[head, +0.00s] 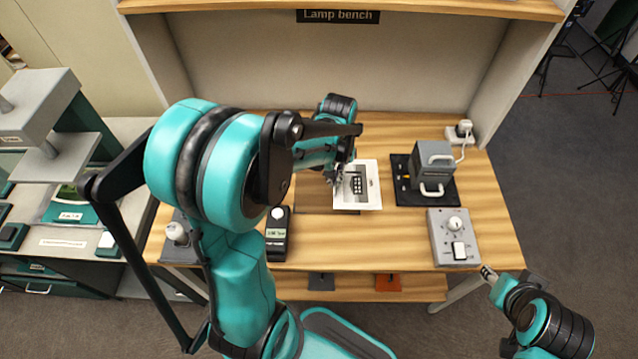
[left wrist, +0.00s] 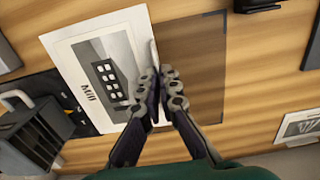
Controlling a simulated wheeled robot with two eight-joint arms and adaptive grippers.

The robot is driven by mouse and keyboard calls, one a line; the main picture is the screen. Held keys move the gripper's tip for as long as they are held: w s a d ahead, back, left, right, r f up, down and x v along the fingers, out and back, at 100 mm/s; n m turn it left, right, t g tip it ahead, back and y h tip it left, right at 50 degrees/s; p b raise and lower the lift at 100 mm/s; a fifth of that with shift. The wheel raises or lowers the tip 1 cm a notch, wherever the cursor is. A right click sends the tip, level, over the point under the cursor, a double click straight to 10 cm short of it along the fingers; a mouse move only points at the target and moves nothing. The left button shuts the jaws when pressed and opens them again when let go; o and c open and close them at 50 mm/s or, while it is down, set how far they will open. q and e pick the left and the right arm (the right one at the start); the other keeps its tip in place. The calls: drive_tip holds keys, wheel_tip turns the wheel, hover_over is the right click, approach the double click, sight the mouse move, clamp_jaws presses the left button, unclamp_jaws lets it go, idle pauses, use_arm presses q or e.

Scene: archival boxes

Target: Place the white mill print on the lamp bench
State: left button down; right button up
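The white mill print (head: 371,185) is a white sheet with a dark building picture, over the middle of the lamp bench (head: 400,240). In the left wrist view the print (left wrist: 75,52) shows the word "Mill". My left gripper (head: 338,173) is at the print's left edge in the head view. In the left wrist view the left gripper's fingers (left wrist: 158,76) are close together, with a raised white edge of the print between them. I cannot tell whether the print touches the bench top. My right gripper (head: 488,273) is off the bench's front right corner; its opening is too small to tell.
A darker brown rectangle (head: 312,198) on the bench lies partly under the print. A grey device on a black mat (head: 405,193) and a grey switch box (head: 440,245) stand right. A black meter (head: 277,245) stands left. A sign (head: 338,16) reads "Lamp bench".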

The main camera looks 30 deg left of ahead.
use_arm(q)
drive_tip(key=b, duration=0.2)
hover_over(316, 188)
wheel_tip(316, 188, down, 4)
drive_tip(key=shift+f, duration=0.1)
drive_tip(key=shift+f+b, duration=0.9)
drive_tip(key=shift+f, duration=1.05)
drive_tip(key=shift+f, duration=0.15)
drive_tip(key=c, duration=1.7)
unclamp_jaws()
